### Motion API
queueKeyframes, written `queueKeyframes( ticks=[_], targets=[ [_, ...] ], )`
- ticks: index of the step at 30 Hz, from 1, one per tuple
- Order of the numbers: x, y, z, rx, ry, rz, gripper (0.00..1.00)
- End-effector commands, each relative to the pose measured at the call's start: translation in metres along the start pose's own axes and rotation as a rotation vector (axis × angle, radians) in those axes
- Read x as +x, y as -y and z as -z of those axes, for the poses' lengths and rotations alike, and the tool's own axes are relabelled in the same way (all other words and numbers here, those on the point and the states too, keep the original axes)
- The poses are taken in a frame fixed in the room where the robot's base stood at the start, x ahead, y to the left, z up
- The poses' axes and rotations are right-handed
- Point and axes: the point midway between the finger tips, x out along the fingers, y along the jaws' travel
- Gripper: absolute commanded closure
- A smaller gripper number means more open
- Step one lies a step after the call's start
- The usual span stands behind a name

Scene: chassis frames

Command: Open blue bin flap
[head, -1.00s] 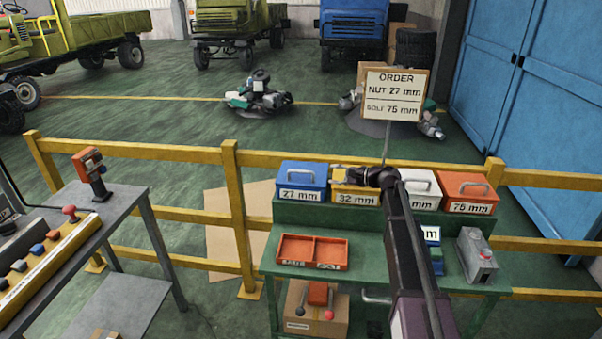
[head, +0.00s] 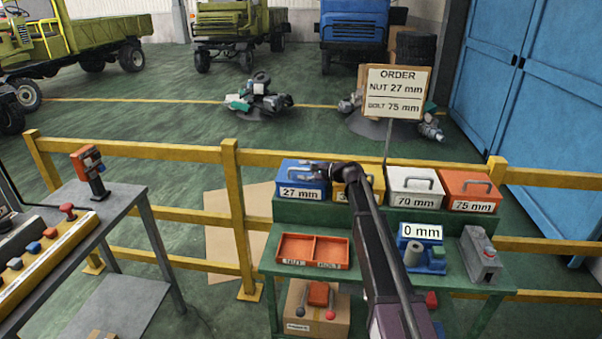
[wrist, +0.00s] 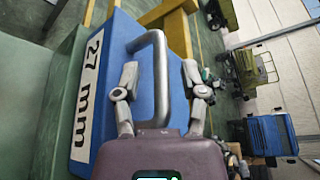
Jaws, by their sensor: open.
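The blue bin (head: 302,181) labelled 27 mm stands at the left end of the green shelf's upper step, its flap closed. In the wrist view the blue flap (wrist: 120,115) fills the left and middle, with a grey bar handle (wrist: 160,75) across it. My gripper (wrist: 158,78) is open, one finger on each side of the handle, and I cannot tell whether either touches it. In the head view my gripper (head: 318,170) is over the blue bin, and my arm partly hides the yellow bin beside it.
The yellow bin (head: 345,190), white bin (head: 414,187) and orange bin (head: 468,191) stand to the right on the same step. An orange two-part tray (head: 312,250), a 0 mm display (head: 421,232) and a grey box (head: 481,255) are on the lower step. A yellow railing (head: 180,153) runs behind.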

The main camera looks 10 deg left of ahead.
Motion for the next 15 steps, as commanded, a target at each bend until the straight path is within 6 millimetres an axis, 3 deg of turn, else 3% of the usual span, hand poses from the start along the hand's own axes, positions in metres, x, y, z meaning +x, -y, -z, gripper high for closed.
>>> queueKeyframes(
  ticks=[15],
  targets=[
    [0.0102,0.0001,-0.0002,0.0,0.0,0.0,0.49]
  ],
)
